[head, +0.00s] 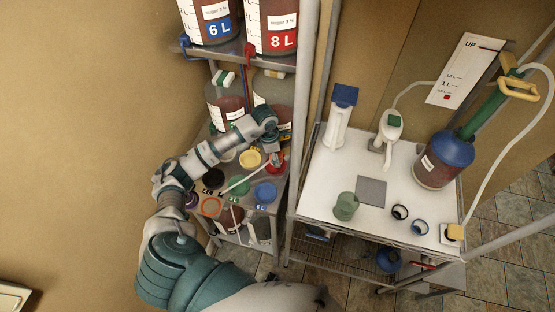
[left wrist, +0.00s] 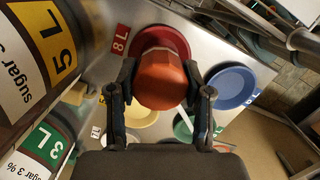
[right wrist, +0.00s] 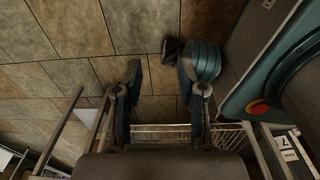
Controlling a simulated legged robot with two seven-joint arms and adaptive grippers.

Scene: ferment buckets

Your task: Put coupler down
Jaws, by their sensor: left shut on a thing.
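My left gripper (head: 276,156) is over the small metal shelf with coloured discs. In the left wrist view, its two fingers (left wrist: 160,92) are shut on an orange-red coupler (left wrist: 161,80), one finger at each side. The coupler is in front of the red disc (left wrist: 158,42) beside the red 8 L label (left wrist: 121,40), and overlaps it. I cannot tell whether the coupler touches the disc. My right gripper (right wrist: 163,100) is open and empty above the tiled floor in the right wrist view. It does not show in the head view.
A blue disc (left wrist: 231,86), a yellow disc (head: 250,158) and other coloured discs lie around the coupler. Sugar buckets (left wrist: 60,35) stand close at the left. A shelf post (head: 302,100) separates this shelf from the white-topped table (head: 325,185).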

